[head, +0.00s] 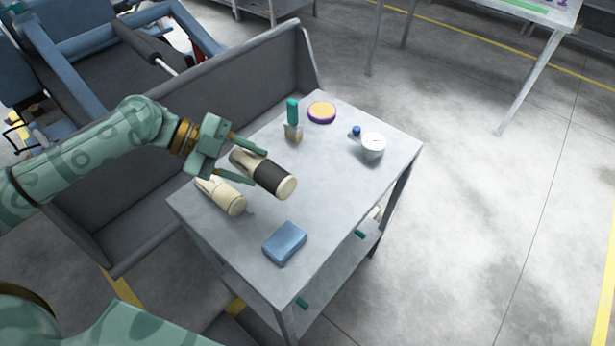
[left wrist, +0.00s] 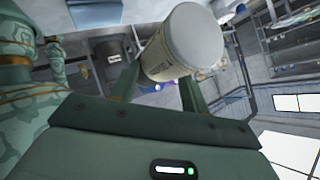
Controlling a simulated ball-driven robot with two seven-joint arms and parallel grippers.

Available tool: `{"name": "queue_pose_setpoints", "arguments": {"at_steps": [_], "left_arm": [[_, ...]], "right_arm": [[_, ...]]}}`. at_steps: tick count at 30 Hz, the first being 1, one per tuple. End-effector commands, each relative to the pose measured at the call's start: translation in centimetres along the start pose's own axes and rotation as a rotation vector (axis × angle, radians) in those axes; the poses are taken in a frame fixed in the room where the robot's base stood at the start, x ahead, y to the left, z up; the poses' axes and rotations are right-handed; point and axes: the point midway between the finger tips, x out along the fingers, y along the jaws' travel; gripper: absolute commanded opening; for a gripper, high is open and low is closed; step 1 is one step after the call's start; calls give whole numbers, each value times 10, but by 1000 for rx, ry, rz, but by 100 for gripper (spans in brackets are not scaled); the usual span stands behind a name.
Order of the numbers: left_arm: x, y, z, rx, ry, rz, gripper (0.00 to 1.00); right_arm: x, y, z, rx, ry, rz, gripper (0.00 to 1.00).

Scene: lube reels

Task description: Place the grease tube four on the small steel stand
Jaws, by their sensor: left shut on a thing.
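A cream tube with a wide dark band (head: 269,177) is between the fingers of my left gripper (head: 250,166), which is shut on it. It is tilted over the left part of the grey steel stand (head: 335,205); I cannot tell if it touches the top. In the left wrist view the same tube (left wrist: 182,45) shows its pale round end between the fingers. A second cream tube (head: 222,196) lies on the stand just below the gripper. No number is readable on either tube. My right gripper is not in view.
On the stand are a blue block (head: 285,243), a green-handled brush (head: 292,120), a purple-rimmed yellow disc (head: 321,112) and a white gauge (head: 373,145). A grey high-sided bin (head: 225,95) adjoins the stand's far left.

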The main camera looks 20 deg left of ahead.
Motion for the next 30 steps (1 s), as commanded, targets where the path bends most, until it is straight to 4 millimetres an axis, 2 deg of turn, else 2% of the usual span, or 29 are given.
{"name": "queue_pose_setpoints", "arguments": {"at_steps": [10, 15, 26, 30], "left_arm": [[88, -23, 1, 1, 5, -1, 22], [124, -18, 18, -5, 2, -1, 22], [158, -16, 29, -3, 2, 0, 22], [170, -3, 48, -7, 0, 0, 22]], "right_arm": [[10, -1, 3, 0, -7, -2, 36], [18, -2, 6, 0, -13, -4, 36], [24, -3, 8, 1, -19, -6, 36], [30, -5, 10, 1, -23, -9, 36]]}}
